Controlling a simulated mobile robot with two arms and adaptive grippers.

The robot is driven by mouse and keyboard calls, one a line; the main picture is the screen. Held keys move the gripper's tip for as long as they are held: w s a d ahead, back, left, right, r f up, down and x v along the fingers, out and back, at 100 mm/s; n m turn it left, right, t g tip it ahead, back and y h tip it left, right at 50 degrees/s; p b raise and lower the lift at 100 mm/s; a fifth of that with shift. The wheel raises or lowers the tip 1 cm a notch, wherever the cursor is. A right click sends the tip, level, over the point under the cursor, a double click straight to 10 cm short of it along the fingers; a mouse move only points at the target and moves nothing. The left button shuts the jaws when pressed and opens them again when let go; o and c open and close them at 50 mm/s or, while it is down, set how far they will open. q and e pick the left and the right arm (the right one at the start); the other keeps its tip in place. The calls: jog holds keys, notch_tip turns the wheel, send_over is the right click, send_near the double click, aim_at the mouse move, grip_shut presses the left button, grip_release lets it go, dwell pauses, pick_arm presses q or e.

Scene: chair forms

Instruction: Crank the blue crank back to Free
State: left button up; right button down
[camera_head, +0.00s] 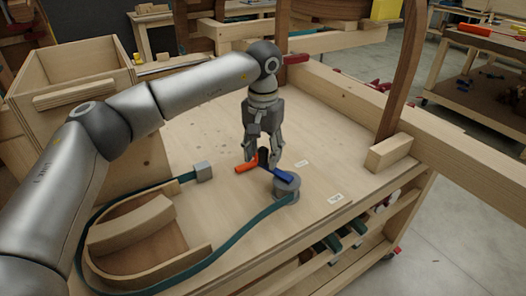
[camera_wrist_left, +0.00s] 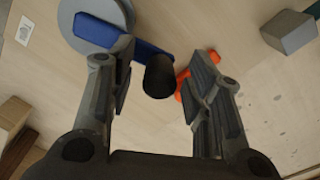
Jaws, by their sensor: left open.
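The blue crank (camera_head: 283,174) sits on a grey round hub (camera_head: 287,188) on the workbench. Its blue arm points up-left in the head view and ends in a black upright knob (camera_head: 263,157). My left gripper (camera_head: 262,160) points down over the knob, open. In the left wrist view, the knob (camera_wrist_left: 159,76) lies between the two fingers of the gripper (camera_wrist_left: 157,88), with gaps on both sides. An orange piece (camera_head: 246,167) lies just left of the knob, partly behind a finger in the wrist view. Two white labels (camera_head: 302,163) (camera_head: 336,198) have text too small to read.
A teal strap (camera_head: 232,243) runs from the hub around a curved wooden form (camera_head: 150,258) to a grey block (camera_head: 202,171). A wooden box (camera_head: 75,75) stands at the left. A wooden block (camera_head: 389,153) and curved dark post stand at the right. Bare bench lies around the crank.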

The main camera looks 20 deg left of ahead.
pick_arm(q)
notch_tip(320, 180, up, 12)
dwell(0.5)
